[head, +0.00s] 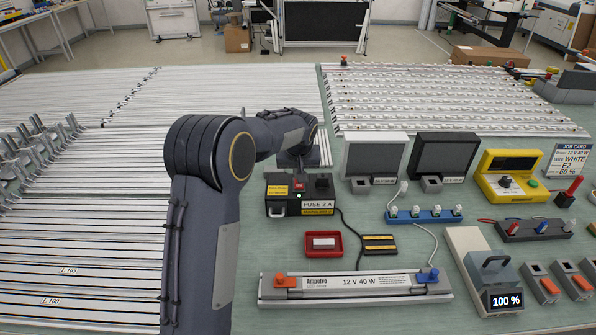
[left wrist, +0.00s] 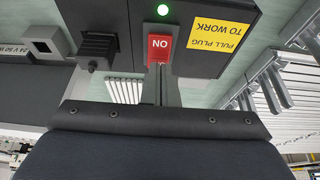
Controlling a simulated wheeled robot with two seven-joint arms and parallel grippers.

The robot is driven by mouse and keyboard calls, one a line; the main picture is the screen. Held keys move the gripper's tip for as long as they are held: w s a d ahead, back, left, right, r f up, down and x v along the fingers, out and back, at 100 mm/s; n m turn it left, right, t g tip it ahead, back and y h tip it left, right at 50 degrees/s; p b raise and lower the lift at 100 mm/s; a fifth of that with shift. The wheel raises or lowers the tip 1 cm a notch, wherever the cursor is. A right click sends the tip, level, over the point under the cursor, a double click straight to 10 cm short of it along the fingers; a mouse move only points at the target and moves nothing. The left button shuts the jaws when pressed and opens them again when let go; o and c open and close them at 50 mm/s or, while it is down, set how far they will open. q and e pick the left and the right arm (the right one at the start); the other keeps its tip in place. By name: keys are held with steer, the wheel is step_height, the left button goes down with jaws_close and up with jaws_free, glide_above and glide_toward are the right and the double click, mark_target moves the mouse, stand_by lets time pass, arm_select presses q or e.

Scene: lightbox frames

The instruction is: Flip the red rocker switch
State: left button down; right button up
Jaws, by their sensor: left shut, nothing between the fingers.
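My left gripper (head: 299,172) reaches in from behind, just above the box. In the left wrist view its shut, empty fingers (left wrist: 168,90) point at the switch's near edge. I cannot tell whether they touch it. My right gripper is not in view.
In front of the box lie a red tray (head: 310,254) with a white piece and a black-yellow fuse pack (head: 379,244). An LED bar fixture (head: 350,284) lies nearer. Display boxes (head: 374,140) stand to the right. Aluminium profiles (head: 80,190) cover the left.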

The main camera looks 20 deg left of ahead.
arm_select(q)
steer(key=shift+f, duration=0.4)
steer(key=shift+r, duration=0.1)
steer(key=g+p, duration=0.1)
steer(key=p, duration=0.1)
steer(key=shift+w+a+p, duration=0.15)
steer(key=shift+w+p, duration=0.05)
steer(key=shift+p, duration=0.2)
steer(key=shift+f+b, duration=0.45)
steer(key=shift+s, duration=0.1)
